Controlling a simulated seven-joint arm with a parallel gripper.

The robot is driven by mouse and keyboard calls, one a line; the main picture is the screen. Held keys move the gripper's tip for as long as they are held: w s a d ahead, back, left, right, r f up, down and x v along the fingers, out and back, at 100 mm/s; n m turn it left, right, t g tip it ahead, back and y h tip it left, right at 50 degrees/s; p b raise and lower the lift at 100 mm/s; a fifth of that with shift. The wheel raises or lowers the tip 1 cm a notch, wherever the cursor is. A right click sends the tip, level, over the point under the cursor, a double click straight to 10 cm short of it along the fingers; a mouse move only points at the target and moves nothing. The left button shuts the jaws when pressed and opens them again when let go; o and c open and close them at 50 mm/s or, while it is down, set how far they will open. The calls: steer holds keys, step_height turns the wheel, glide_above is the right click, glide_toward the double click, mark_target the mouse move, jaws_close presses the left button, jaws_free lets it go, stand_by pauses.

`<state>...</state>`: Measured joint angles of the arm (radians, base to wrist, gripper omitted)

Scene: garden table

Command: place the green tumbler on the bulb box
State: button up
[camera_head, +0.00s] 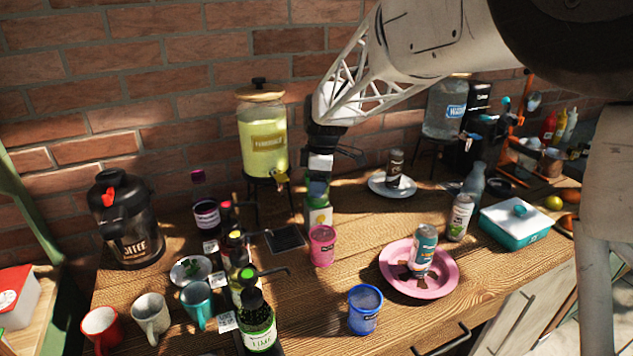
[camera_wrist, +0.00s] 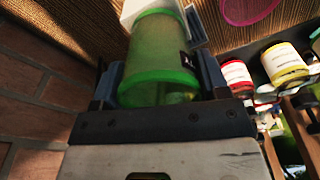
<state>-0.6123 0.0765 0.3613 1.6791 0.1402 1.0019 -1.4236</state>
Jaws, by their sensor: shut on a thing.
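The green tumbler (camera_head: 317,190) is upright in my gripper (camera_head: 318,176), just over the bulb box (camera_head: 319,216). In the wrist view the tumbler (camera_wrist: 160,55) fills the space between the two fingers of my gripper (camera_wrist: 158,82), which are shut on its sides. The bulb box is small and white with a yellow mark, standing near the back of the table. A white part of it (camera_wrist: 138,8) shows past the tumbler in the wrist view. I cannot tell whether the tumbler's base touches the box top.
A pink tumbler (camera_head: 322,246) stands close in front of the box, with a dark flat tray (camera_head: 285,238) to its left. The lemonade dispenser (camera_head: 262,140) is behind left, and a plate with a can (camera_head: 391,187) is right. A blue tumbler (camera_head: 364,310) stands at the front.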

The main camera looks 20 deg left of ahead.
steer(key=shift+f, duration=0.15)
steer(key=o, duration=0.9)
steer(key=shift+o, duration=0.2)
step_height(320, 180, up, 12)
steer(key=d, duration=0.1)
steer(key=shift+w+d, duration=0.2)
steer(key=shift+w, duration=0.05)
stand_by(0.5)
steer(key=shift+d, duration=0.1)
